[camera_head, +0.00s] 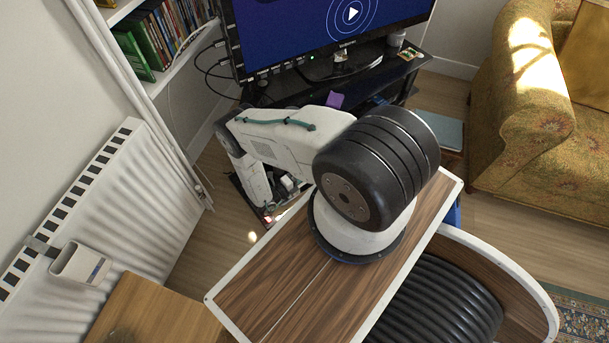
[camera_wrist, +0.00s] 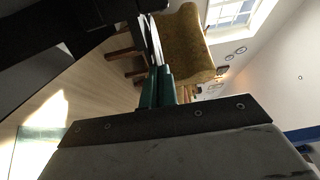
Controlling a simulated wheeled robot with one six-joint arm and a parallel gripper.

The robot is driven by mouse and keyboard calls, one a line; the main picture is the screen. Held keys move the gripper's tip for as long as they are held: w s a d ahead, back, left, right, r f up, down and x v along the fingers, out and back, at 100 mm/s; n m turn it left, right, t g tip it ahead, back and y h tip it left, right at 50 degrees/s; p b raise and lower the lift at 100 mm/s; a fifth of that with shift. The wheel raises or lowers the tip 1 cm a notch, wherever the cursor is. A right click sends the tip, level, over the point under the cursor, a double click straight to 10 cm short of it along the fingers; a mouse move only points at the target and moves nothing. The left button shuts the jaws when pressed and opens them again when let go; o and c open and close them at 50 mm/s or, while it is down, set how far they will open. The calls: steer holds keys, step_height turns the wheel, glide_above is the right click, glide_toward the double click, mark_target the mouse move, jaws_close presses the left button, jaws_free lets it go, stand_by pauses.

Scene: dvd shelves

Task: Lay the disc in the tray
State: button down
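My gripper (camera_wrist: 158,76) shows in the wrist view as two green fingers close together. They are shut on a thin disc (camera_wrist: 155,38), seen nearly edge-on as a pale, narrow sliver beyond the fingertips. In the head view my arm reaches out toward the TV stand, and its links hide the gripper and the disc. I cannot make out the tray in either view.
A black TV stand (camera_head: 400,84) carries a large television (camera_head: 300,30). Dark furniture (camera_wrist: 40,50) fills the wrist view's upper left. A patterned armchair (camera_head: 535,110) stands right, a white radiator (camera_head: 130,210) left. Bare floor (camera_head: 435,92) shows between stand and armchair.

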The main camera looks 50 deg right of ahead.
steer(key=shift+f, duration=0.35)
stand_by(1.3)
steer(key=c, duration=1.6)
jaws_free()
steer(key=shift+w+a, duration=0.2)
steer(key=shift+a, duration=1.1)
steer(key=shift+w+a, duration=0.25)
steer(key=shift+a, duration=1)
steer(key=shift+w+a, duration=0.2)
steer(key=shift+a, duration=1.1)
